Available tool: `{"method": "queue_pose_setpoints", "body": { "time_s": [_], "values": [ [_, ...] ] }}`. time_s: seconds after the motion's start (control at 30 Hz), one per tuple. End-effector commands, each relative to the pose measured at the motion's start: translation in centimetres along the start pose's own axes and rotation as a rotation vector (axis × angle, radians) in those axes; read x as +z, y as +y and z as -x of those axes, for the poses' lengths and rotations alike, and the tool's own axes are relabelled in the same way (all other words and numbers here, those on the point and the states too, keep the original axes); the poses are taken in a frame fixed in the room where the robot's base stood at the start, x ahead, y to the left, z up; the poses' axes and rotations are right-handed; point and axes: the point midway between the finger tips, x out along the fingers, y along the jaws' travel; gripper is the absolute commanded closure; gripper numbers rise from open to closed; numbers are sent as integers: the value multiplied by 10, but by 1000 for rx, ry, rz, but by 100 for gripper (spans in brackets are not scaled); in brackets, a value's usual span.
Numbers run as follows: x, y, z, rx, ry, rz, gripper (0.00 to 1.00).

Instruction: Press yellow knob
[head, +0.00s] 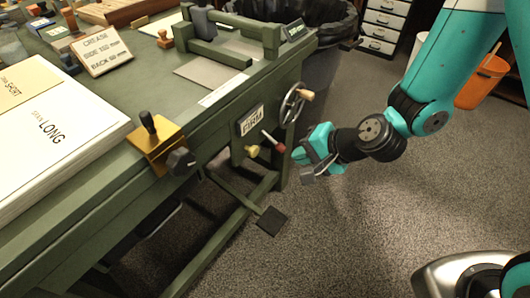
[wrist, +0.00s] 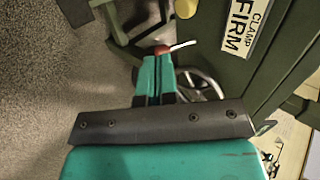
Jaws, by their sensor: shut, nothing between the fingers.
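The yellow knob (head: 251,150) sits on the front side of the green bench, below the "CLAMP FIRM" label. It also shows at the top of the wrist view (wrist: 186,8). A lever with a red end (head: 279,148) sticks out just right of the yellow knob. My gripper (head: 298,156) is shut and empty, to the right of the red end and apart from the yellow knob. In the wrist view my fingertips (wrist: 157,60) point at the red end (wrist: 161,50), which shows just beyond them; I cannot tell whether they touch. The yellow knob lies farther off, up and right.
A handwheel (head: 292,104) is above the knob, beside the label (head: 251,120). A dark knob (head: 181,161) is on the bench front to the left. A foot pedal (head: 271,221) is below. Carpet to the right is clear up to the orange bin (head: 482,82).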

Motion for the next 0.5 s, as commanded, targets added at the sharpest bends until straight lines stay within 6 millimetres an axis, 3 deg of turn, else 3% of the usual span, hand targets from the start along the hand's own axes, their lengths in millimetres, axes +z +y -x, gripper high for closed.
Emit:
{"method": "queue_pose_setpoints", "body": {
  "time_s": [0.37,0.5],
  "values": [
    [2,1,-82,0,-3,4,100],
    [1,-16,-96,-3,0,5,100]
  ]
}}
